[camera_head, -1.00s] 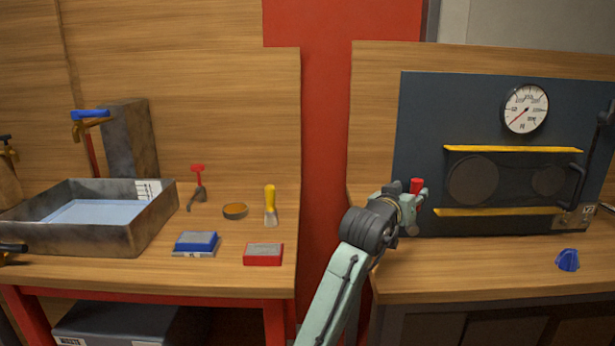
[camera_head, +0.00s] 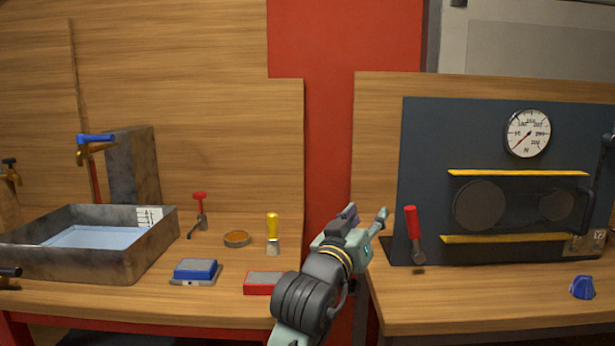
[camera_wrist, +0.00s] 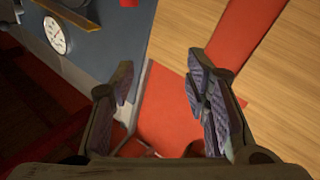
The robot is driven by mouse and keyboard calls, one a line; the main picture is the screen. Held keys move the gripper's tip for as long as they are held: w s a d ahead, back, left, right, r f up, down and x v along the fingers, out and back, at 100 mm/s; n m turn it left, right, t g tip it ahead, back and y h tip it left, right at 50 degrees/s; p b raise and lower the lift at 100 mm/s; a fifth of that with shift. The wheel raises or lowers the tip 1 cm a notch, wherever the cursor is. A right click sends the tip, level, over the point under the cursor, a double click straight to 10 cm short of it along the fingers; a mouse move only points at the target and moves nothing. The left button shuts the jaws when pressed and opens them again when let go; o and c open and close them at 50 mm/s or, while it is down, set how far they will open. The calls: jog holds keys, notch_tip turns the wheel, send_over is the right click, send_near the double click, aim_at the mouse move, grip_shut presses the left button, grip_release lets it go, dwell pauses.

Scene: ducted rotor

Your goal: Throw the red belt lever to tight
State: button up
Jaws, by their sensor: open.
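The red belt lever (camera_head: 411,222) stands nearly upright at the left edge of the dark belt panel (camera_head: 425,160), its red handle above a grey metal foot. My gripper (camera_head: 367,216) is open and empty, to the left of the lever and apart from it, over the gap between the two benches. In the wrist view my open fingers (camera_wrist: 160,85) have nothing between them. A small red piece (camera_wrist: 129,3) at the top edge there may be the lever handle. The belt pulleys (camera_head: 480,205) sit between two yellow strips, under a round dial gauge (camera_head: 527,133).
A blue knob-like piece (camera_head: 582,288) lies on the right bench (camera_head: 470,305). A dark handle (camera_head: 598,180) rises at the panel's right side. The left bench holds a metal tray (camera_head: 90,265), a blue block, a red block and several hand tools.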

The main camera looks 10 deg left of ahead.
jog(key=s+a+r+n+t+y+p, duration=0.1)
jog(key=s+a+r+t+y, duration=0.3)
jog(key=a+r, duration=0.4)
jog(key=shift+s+a+r+n+y, duration=0.3)
jog(key=shift+s+a+n+y, duration=0.2)
jog(key=shift+a+n, duration=0.45)
jog(key=shift+a, duration=0.15)
